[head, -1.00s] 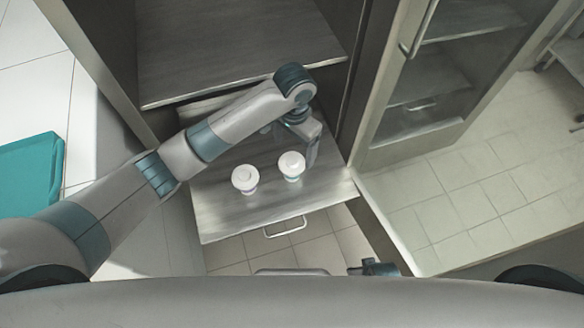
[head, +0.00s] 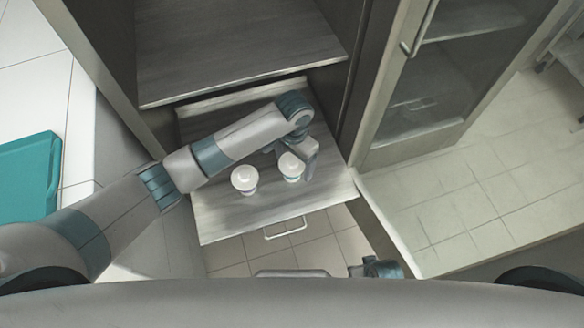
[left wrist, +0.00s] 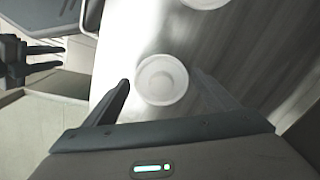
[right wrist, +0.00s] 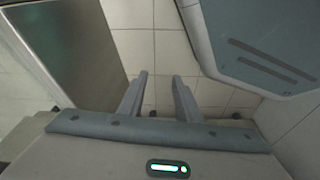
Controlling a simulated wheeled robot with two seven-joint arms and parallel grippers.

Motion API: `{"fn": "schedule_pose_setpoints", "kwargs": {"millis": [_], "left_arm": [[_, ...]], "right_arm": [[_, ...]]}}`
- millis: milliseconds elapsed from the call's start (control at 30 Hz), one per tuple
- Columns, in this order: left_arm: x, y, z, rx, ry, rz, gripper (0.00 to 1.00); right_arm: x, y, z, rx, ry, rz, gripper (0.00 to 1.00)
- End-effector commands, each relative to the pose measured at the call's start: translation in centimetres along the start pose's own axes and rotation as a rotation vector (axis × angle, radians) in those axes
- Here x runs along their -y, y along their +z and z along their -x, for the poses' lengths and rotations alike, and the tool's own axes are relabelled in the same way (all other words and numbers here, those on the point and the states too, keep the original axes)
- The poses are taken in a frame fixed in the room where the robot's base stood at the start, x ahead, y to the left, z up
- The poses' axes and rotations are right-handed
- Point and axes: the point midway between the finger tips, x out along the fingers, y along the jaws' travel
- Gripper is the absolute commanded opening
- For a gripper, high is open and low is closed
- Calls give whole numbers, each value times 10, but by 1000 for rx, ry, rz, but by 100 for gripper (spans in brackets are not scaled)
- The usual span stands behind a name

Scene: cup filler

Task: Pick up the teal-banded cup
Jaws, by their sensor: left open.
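Two white cups with domed lids stand upright on the pulled-out drawer's grey top. The right cup (head: 290,166) is partly covered by my left gripper; the left cup (head: 244,179) stands clear. A narrow coloured band shows low on each, too small to tell which is teal. My left gripper (left wrist: 162,82) is open, with its fingers on either side of the right cup's lid (left wrist: 161,80), seen from above. The other cup (left wrist: 204,2) is cut off at the top edge of the left wrist view. My right gripper (right wrist: 160,77) is open and empty, away from the cups.
The drawer surface (head: 225,217) is bare in front of the cups. A shelf (head: 240,50) lies behind it, and a glass-doored cabinet (head: 425,85) stands to the right. A teal tray (head: 28,175) lies at the far left.

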Motion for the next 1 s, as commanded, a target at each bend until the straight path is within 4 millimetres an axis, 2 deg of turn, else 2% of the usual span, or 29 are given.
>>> {"fn": "schedule_pose_setpoints", "kwargs": {"millis": [400, 933, 967, 1000], "left_arm": [[2, 4, -46, 2, 0, 0, 80], [2, 4, -48, 0, -1, 0, 80], [2, 4, -48, 0, -1, 0, 75], [2, 4, -48, 0, -1, 0, 65]], "right_arm": [[0, -8, 5, -9, 1, 1, 31], [0, -5, 8, -2, 1, 0, 31], [0, -5, 8, -2, 1, 0, 31], [0, -5, 8, -2, 1, 0, 31]]}}
